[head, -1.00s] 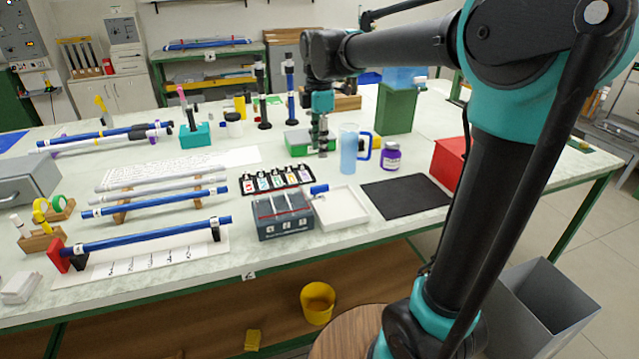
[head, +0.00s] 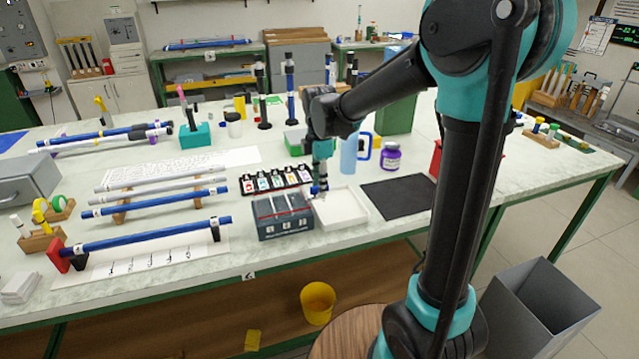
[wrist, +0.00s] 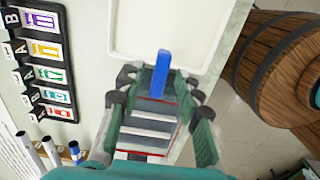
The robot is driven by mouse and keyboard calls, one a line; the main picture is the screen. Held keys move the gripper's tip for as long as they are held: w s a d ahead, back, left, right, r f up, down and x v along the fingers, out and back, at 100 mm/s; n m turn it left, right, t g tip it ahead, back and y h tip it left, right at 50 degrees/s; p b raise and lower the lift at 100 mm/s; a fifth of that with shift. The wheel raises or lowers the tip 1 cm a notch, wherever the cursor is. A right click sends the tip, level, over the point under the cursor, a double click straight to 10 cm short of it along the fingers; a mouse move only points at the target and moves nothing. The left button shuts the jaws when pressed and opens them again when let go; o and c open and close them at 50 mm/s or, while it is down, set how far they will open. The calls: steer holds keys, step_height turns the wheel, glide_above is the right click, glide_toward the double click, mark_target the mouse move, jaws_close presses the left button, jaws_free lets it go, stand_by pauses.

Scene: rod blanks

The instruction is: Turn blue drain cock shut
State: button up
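The blue drain cock (wrist: 163,72) shows in the wrist view as a narrow blue handle at the end of a grey slotted box (wrist: 150,120), reaching toward a white tray (wrist: 165,35). My gripper (wrist: 158,88) is open, one finger on each side of the cock, with gaps visible on both sides. In the head view, my gripper (head: 319,188) points down at the right end of the grey box (head: 285,220), by the white tray (head: 345,212). There it mostly hides the cock.
A black strip of labelled cards (head: 277,180) lies behind the box. A light blue jug (head: 348,155) and a purple jar (head: 391,156) stand behind the tray. A black mat (head: 398,196) lies to its right. Blue rods on stands fill the left side.

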jaws_close()
stand_by(0.4)
steer(key=m, duration=0.4)
steer(key=shift+s+m, duration=0.25)
steer(key=shift+m, duration=0.15)
steer(key=shift+s+a+m, duration=0.1)
steer(key=shift+s+m, duration=0.05)
steer(key=shift+m, duration=2)
steer(key=shift+s+a+m, duration=0.15)
steer(key=shift+s+m, duration=0.05)
steer(key=shift+m, duration=2)
steer(key=shift+s+a+m, duration=0.1)
steer(key=shift+s+m, duration=0.05)
steer(key=shift+m, duration=2)
